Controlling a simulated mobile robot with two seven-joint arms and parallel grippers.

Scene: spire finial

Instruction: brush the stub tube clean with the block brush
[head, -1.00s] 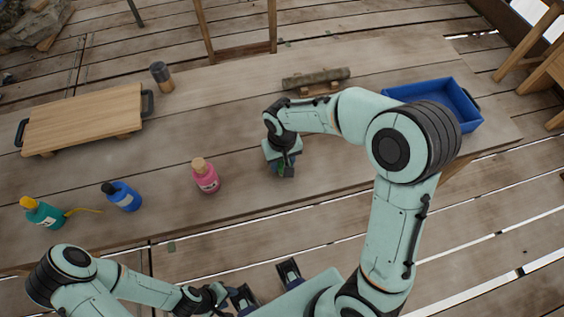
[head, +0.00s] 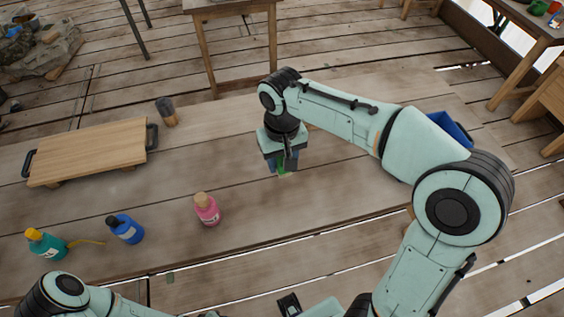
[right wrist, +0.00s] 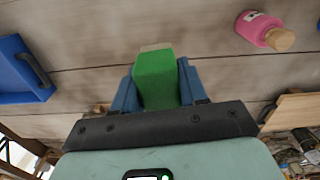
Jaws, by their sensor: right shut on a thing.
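My right gripper (head: 280,165) is shut on a green block (right wrist: 155,78), which I take to be the block brush. Its far end shows tan in the right wrist view. The brush also shows as a small green piece (head: 283,170) below the fingers in the head view, over the middle of the table. I cannot make out the stub tube; my right arm covers the part of the table where a brown tube-like piece lay on a wooden rest earlier. My left arm shows only at the lower left, with its gripper outside the frame.
A wooden board with handles (head: 88,152) and a grey-topped jar (head: 167,112) stand at the back left. Pink (head: 207,209), blue (head: 126,229) and teal (head: 46,245) bottles line the front. A blue crate (head: 452,127) is at right, partly covered by my arm.

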